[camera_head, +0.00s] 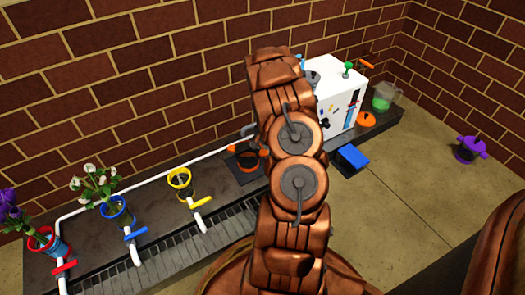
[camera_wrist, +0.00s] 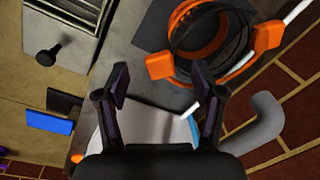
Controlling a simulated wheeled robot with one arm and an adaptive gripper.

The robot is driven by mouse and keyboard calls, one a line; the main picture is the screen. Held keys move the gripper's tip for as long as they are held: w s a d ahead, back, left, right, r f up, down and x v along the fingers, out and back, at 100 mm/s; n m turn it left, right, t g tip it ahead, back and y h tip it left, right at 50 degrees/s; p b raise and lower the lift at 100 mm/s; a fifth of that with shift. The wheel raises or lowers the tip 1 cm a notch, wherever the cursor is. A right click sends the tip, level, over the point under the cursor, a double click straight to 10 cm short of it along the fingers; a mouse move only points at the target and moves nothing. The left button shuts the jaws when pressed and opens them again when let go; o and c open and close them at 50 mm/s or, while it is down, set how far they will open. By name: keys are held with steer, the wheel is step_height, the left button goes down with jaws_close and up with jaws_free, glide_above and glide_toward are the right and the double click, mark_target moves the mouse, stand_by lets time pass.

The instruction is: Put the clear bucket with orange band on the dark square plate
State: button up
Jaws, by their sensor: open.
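The clear bucket with orange band (camera_head: 249,161) stands upright on the dark square plate (camera_head: 240,176) in the head view, just left of my arm, which covers part of both. In the wrist view the bucket's orange band and two side tabs (camera_wrist: 160,66) show at the upper right, with the dark square plate (camera_wrist: 150,35) under it. My gripper (camera_wrist: 160,85) is open and empty in the wrist view. Its fingers are apart from the bucket, which lies beyond the right finger. The gripper is hidden behind my arm in the head view.
A white machine (camera_head: 340,100) stands on the counter right of my arm. A blue pad (camera_head: 351,157) lies in front of it. Yellow (camera_head: 180,178), blue (camera_head: 117,209) and red (camera_head: 42,238) banded buckets stand along the pipe at left. A purple banded bucket (camera_head: 468,150) stands on the floor.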

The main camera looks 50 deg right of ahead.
step_height(320, 180, up, 8)
steer(key=r+p, duration=0.1)
steer(key=p, duration=0.2)
steer(key=s+a+r+n+g, duration=0.1)
steer(key=s+a+r+n, duration=0.15)
steer(key=a+r, duration=0.75)
steer(key=s+a+r+n+g, duration=0.1)
steer(key=a+r+n, duration=0.4)
steer(key=a, duration=0.9)
steer(key=s+a+r+n+g, duration=0.1)
steer(key=s+a+r+n, duration=0.3)
steer(key=s+a, duration=0.5)
steer(key=s+a+r+n+g, duration=0.1)
steer(key=s+a+r+n, duration=0.2)
steer(key=s+a, duration=0.6)
steer(key=s+r, duration=0.2)
steer(key=s, duration=0.2)
steer(key=shift+s+a+n, duration=0.25)
steer(key=shift+a+n, duration=0.1)
